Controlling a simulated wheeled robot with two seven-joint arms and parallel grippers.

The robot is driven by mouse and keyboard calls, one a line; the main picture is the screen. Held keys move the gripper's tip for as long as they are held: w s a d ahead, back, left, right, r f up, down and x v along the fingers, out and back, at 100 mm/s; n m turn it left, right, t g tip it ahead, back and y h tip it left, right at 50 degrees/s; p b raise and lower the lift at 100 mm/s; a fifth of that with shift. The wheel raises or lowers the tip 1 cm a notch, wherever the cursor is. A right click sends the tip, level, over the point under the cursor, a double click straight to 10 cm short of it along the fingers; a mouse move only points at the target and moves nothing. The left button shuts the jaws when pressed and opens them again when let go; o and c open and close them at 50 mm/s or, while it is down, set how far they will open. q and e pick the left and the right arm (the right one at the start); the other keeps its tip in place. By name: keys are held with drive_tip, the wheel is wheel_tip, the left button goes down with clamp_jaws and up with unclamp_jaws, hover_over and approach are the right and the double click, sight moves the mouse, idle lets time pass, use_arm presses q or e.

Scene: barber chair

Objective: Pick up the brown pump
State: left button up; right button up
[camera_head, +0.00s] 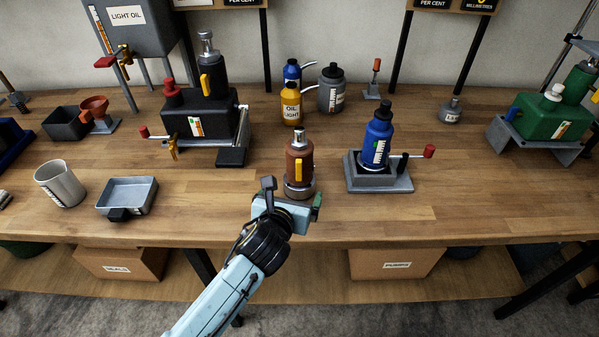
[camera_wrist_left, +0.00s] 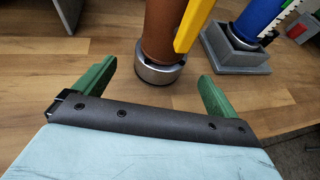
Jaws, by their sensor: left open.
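The brown pump (camera_head: 299,160) stands upright on the wooden table near its front edge, with a silver top, a yellow lever and a grey round base. In the left wrist view the brown pump (camera_wrist_left: 162,35) shows only its lower body, yellow lever and metal base; its top is out of frame. My left gripper (camera_head: 293,199) is just in front of the pump, its green fingers open. In the left wrist view the gripper (camera_wrist_left: 152,85) has its fingers spread, with the pump's base ahead of and roughly between them, not gripped. My right gripper is not in view.
A blue pump (camera_head: 377,138) in a grey holder (camera_head: 380,182) with a red-knobbed lever stands close on the right. A black pump unit (camera_head: 207,95) stands behind left. A grey tray (camera_head: 127,196) and a measuring cup (camera_head: 60,183) are at left. Oil bottles (camera_head: 291,103) stand behind.

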sight(296, 154)
use_arm(q)
drive_tip(key=shift+b+x, duration=0.7)
drive_tip(key=shift+x, duration=2.25)
drive_tip(key=c, duration=1.8)
drive_tip(key=shift+w+d+r, duration=0.1)
drive_tip(key=shift+r, duration=0.35)
drive_tip(key=shift+c, duration=0.7)
wheel_tip(296, 154, up, 10)
drive_tip(key=p, duration=0.2)
drive_tip(key=shift+f+p, duration=0.2)
drive_tip(key=shift+p, duration=0.1)
drive_tip(key=shift+f+b, duration=1.95)
drive_tip(key=shift+f, duration=2.45)
